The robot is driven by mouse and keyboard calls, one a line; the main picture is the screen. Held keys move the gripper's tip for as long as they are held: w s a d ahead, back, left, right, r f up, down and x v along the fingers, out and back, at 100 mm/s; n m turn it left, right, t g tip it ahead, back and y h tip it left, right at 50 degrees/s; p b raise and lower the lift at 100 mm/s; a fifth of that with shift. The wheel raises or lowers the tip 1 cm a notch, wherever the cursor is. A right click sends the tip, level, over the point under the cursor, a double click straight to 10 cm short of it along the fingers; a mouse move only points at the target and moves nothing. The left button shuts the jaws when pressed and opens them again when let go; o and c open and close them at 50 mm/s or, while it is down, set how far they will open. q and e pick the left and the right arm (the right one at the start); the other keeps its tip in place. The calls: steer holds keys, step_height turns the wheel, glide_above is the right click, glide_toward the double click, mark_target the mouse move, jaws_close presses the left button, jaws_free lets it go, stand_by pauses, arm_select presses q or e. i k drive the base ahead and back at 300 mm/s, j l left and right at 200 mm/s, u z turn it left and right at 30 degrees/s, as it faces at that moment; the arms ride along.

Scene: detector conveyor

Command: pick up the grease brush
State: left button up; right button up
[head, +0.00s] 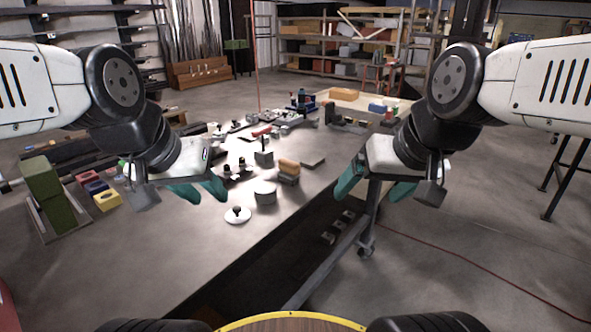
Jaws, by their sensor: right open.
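I cannot single out the grease brush with certainty among the small items on the grey metal table (150,265). A block with a tan top and grey underside (288,168) lies near the table's middle and may be a brush. My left gripper (208,197) hangs above the table's left part, its teal fingers apart and empty. My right gripper (368,193) is at the table's right edge, open and empty, to the right of the tan-topped block. Part of the table behind the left gripper is hidden.
A white disc with a black knob (238,214) and a grey cylinder (265,192) stand near the front. Green, yellow and other blocks (106,200) are at left. More small parts crowd the far end. The table's near left surface is clear.

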mark_target(289, 175)
steer(key=i+l+u, duration=0.2)
steer(key=i+l, duration=0.65)
